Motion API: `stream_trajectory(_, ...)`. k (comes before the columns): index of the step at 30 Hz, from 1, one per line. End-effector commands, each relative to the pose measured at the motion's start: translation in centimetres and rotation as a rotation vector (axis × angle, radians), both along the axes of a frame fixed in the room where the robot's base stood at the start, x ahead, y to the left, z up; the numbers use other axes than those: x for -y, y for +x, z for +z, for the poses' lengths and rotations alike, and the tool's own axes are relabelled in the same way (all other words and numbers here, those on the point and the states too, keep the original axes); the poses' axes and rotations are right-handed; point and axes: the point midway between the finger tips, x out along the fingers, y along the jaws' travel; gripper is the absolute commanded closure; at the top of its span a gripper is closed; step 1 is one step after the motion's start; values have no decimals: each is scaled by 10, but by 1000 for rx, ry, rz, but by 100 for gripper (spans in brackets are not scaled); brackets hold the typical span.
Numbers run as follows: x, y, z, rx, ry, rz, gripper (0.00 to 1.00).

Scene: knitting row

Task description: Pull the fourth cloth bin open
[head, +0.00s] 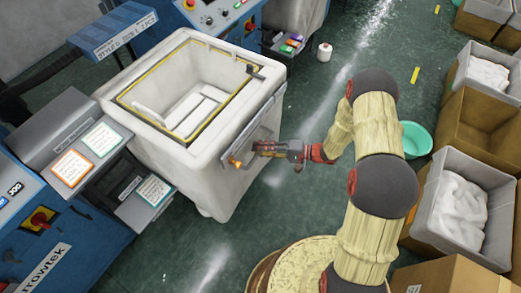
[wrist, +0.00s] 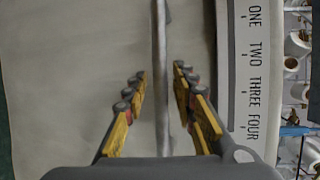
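A large white cloth bin (head: 225,170) stands left of centre in the head view, with an open top and a yellow-edged inner rim. A thin bar handle (head: 262,127) runs along its right-facing side. My gripper (head: 240,158) is at that side, near the handle's lower end. In the wrist view the handle (wrist: 161,60) runs lengthwise between the two fingers of my gripper (wrist: 161,85). The fingers are apart, with a visible gap on each side of the bar. A strip (wrist: 253,75) beside it reads ONE, TWO, THREE, FOUR.
A blue machine (head: 60,245) with label cards adjoins the bin at left. Cardboard boxes (head: 478,115), grey tubs (head: 455,205) with white cloth and a green basin (head: 415,138) line the right. Green floor between is mostly clear.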

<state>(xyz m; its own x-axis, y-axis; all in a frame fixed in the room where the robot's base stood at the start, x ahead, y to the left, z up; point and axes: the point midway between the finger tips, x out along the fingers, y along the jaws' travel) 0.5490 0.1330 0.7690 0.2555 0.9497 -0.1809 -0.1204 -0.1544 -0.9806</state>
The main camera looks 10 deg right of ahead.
Motion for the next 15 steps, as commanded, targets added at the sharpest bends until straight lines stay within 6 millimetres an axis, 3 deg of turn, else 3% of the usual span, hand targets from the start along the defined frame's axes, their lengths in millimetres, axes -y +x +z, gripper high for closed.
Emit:
stream_trajectory(10,1,0,1,0,1,0,68)
stream_trajectory(15,16,-3,3,0,1,-4,68)
